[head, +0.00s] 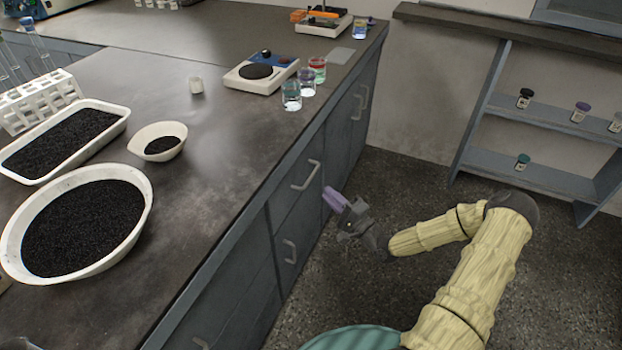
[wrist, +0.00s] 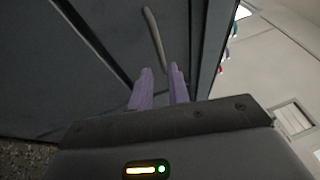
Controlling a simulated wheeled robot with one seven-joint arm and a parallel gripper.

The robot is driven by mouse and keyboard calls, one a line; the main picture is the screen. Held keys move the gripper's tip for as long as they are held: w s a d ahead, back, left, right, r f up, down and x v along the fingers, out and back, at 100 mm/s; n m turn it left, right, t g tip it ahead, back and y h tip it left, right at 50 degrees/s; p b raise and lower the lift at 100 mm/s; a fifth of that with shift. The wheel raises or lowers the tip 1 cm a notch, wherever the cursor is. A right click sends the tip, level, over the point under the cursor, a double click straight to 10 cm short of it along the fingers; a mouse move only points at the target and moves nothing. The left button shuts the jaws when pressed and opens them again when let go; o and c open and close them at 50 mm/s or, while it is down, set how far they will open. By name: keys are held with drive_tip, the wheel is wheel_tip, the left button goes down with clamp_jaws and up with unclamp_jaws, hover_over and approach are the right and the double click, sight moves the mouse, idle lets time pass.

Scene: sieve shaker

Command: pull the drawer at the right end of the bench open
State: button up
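The bench front carries dark grey drawers with pale bar handles. In the head view, an upper drawer (head: 292,203) with a handle (head: 305,175) is left of my gripper, and another handle (head: 290,251) is below it. My gripper (head: 334,198) has purple fingers pointing at the bench front. The fingers (wrist: 161,85) are apart in the wrist view, with nothing between them. One pale handle (wrist: 155,35) lies ahead of the fingertips there, apart from them as far as I can see. All the drawer fronts in view look closed.
Further along the bench front are two more handles (head: 361,101). Beakers (head: 307,82) and a balance (head: 260,74) stand on the bench top (head: 200,130). A shelf unit (head: 540,120) stands at the right. The floor (head: 410,190) between them is clear.

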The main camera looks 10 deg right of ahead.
sight(311, 176)
drive_tip(key=b+x, duration=0.1)
drive_tip(key=x, duration=0.8)
clamp_jaws()
